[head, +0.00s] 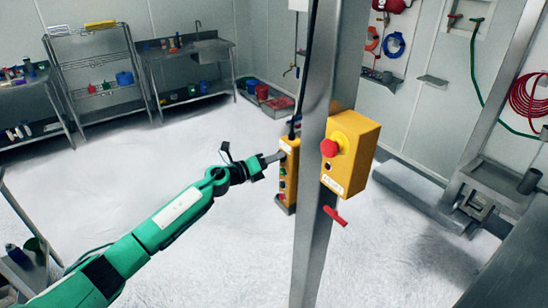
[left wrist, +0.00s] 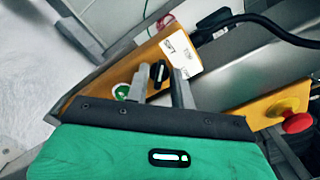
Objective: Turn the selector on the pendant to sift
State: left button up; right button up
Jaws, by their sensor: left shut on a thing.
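The pendant (head: 289,178) is a narrow yellow box hanging beside the steel post, with several small buttons on its face. In the left wrist view the pendant (left wrist: 107,83) lies slanted, with a white label (left wrist: 180,50) and a green button. Its selector (left wrist: 158,71) is a small black knob with a pale mark. My left gripper (head: 273,157) reaches the upper part of the pendant from the left. In the left wrist view its two fingers (left wrist: 160,84) stand on either side of the selector, shut on it. The exact contact is small and partly hidden. My right gripper is out of view.
A steel post (head: 313,150) stands right of the pendant. A yellow box (head: 350,155) with a red stop button (head: 329,147) sits on it, above a red handle (head: 335,215). A black cable (left wrist: 265,22) leaves the pendant's top. Open floor lies left.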

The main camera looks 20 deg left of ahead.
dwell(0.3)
pick_arm(q)
jog(key=o, duration=0.7)
jog(key=shift+c, duration=0.2)
jog(key=b+v, duration=0.5)
jog(key=v, duration=0.8)
jog(key=shift+s+a+b, duration=0.2)
jog(key=shift+s+b, duration=0.1)
jog(key=shift+b, duration=0.1)
